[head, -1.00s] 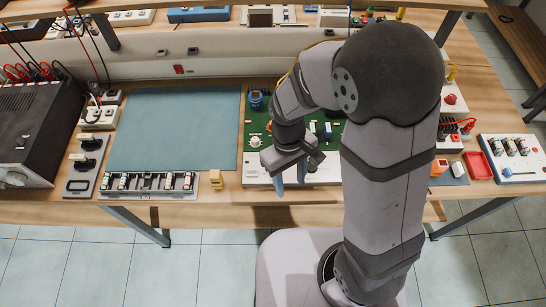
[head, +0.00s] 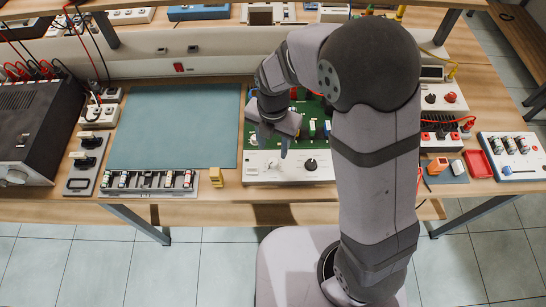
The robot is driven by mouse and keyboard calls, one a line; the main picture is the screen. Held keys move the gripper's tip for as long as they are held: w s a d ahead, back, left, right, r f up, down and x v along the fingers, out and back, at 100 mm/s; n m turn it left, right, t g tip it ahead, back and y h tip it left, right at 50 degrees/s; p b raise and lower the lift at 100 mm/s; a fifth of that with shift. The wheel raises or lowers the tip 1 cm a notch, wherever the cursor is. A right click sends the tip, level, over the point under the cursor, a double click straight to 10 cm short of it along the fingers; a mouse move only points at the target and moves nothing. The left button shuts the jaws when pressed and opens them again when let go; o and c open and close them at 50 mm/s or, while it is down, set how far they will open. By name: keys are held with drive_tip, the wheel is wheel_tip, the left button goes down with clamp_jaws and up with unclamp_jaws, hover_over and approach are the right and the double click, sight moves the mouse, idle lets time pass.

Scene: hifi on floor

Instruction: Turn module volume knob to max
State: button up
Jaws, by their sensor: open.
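The module is a green circuit board with a white front panel (head: 292,178) near the bench's front edge, in the head view. A black knob (head: 310,164) stands on the right part of the panel. A pale knob (head: 269,174) stands on the left part. The labels are too small to read, so I cannot tell which knob is volume. My gripper (head: 268,147) is open and points down over the panel's left part, just behind the pale knob in the picture. I cannot tell if it touches anything. My gripper and wrist hide part of the board's left side.
A blue-green mat (head: 175,128) lies clear to the left. A small yellow block (head: 216,177) and a component rack (head: 150,182) sit at the front edge. A red tray (head: 478,164), an orange device (head: 437,166) and a red-button box (head: 441,97) stand to the right.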

sight(273, 162)
drive_tip(key=n, duration=0.3)
drive_tip(key=shift+f, duration=0.1)
drive_tip(key=shift+f+p, duration=0.95)
drive_tip(key=shift+f, duration=2.6)
drive_tip(key=c, duration=1)
